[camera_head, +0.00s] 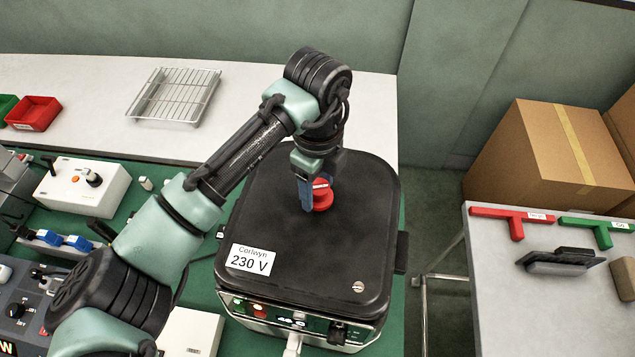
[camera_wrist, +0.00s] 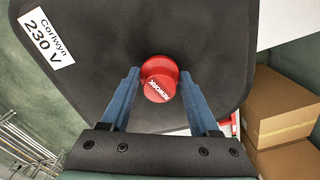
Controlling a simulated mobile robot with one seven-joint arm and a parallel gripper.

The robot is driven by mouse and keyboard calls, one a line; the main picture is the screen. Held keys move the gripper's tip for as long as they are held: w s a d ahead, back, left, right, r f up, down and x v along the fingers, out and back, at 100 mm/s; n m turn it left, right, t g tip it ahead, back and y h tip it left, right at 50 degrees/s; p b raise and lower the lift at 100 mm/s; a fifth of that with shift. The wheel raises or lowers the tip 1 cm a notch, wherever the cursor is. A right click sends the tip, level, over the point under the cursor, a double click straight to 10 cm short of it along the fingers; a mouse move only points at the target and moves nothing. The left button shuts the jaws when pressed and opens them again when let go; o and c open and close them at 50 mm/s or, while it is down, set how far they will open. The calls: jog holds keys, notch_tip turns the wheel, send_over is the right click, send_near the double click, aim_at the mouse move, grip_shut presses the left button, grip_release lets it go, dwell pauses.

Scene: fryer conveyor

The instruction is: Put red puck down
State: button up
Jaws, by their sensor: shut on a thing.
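The red puck (camera_head: 321,198) is at the black lid of the fryer, right of the lid's middle in the head view. In the wrist view the red puck (camera_wrist: 160,79) shows a round red top and white lettering on its side. My gripper (camera_head: 316,190) points down over the lid, its blue fingers on either side of the puck. In the wrist view my gripper (camera_wrist: 161,88) is shut on the puck. Whether the puck touches the lid (camera_head: 300,250) I cannot tell. The lid carries a white "Corlwyn 230 V" label (camera_head: 250,260).
A wire rack (camera_head: 175,95) and a red bin (camera_head: 33,113) are on the white counter behind. A white control box (camera_head: 82,187) stands left. A side table (camera_head: 500,290) at right holds red and green T-shaped pieces. Cardboard boxes (camera_head: 550,155) stand behind it.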

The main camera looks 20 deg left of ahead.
aim_at(318, 186)
jog(key=shift+f, duration=0.45)
jog(key=shift+f, duration=0.1)
jog(key=o, duration=1.4)
notch_tip(318, 186, up, 12)
jog(key=b, duration=0.3)
